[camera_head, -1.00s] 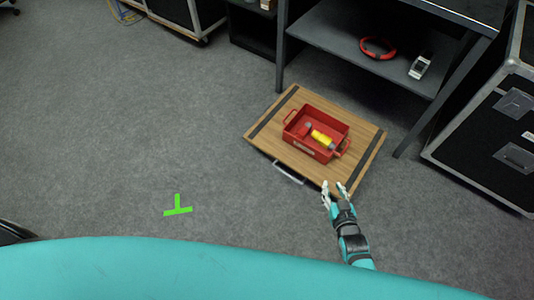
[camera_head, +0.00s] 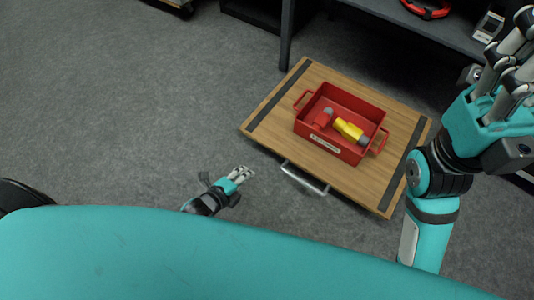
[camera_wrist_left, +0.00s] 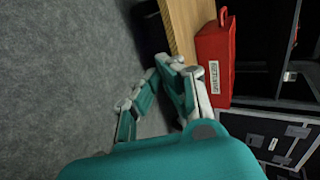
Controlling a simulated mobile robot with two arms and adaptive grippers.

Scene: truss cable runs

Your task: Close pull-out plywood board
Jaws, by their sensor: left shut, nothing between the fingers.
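The plywood board (camera_head: 277,122) is pulled out from under a dark shelf unit, with a metal bar handle (camera_head: 303,181) on its front edge. A red box (camera_head: 340,152) with a yellow-handled tool lies on it. My left gripper (camera_head: 243,172) is shut and empty, over the floor in front of the board and left of the handle, apart from both. In the left wrist view the fingers (camera_wrist_left: 166,68) are beside the board's edge (camera_wrist_left: 182,30) and the red box (camera_wrist_left: 213,62). My right gripper (camera_head: 508,62) is raised close to the head camera; its finger opening is unclear.
The dark shelf (camera_head: 410,20) above and behind the board holds a red ring (camera_head: 428,10) and a small grey device (camera_head: 488,27). Black cases show in the left wrist view (camera_wrist_left: 270,140). The grey floor left of the board is clear.

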